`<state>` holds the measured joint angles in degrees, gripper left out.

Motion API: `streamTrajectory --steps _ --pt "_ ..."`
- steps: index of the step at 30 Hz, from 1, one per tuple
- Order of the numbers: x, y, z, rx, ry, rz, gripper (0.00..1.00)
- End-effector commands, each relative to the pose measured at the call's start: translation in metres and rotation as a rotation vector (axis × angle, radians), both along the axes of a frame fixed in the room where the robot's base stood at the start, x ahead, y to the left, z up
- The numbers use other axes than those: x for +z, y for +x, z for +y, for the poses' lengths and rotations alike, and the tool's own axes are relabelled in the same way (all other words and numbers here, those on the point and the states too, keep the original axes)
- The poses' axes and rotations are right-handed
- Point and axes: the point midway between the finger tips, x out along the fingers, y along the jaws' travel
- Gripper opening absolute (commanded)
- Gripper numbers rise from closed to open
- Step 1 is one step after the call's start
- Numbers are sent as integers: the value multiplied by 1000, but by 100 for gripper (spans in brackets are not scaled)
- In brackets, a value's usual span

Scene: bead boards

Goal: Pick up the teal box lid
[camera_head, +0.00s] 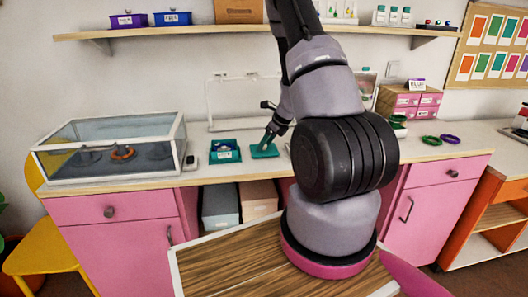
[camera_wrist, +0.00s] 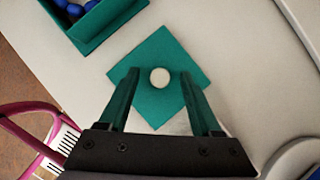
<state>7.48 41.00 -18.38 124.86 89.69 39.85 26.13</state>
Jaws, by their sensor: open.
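The teal box lid (camera_head: 268,151) lies flat on the counter, just right of the open teal box (camera_head: 225,152). In the wrist view the lid (camera_wrist: 180,55) is a teal square with a round whitish knob (camera_wrist: 160,78) at its middle. My gripper (camera_head: 269,141) is above the lid. In the wrist view my gripper (camera_wrist: 160,80) is open, one finger on each side of the knob. I cannot tell whether the fingers touch the lid. The teal box (camera_wrist: 105,33) holds blue beads (camera_wrist: 75,9).
A glass case (camera_head: 115,150) with an orange ring stands at the left of the counter (camera_head: 420,150). Pink drawer boxes (camera_head: 410,101) and green and purple rings (camera_head: 440,139) are at the right. A shelf (camera_head: 200,31) runs above, and a clear upright panel (camera_head: 240,97) stands behind.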

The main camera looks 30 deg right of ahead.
Motion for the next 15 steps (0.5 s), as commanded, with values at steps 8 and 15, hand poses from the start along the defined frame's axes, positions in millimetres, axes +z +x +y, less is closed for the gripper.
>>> streamTrajectory --steps 8,15 --pt "-2 1 0 0 0 0 54" --pt "-1 1 0 0 0 0 0"
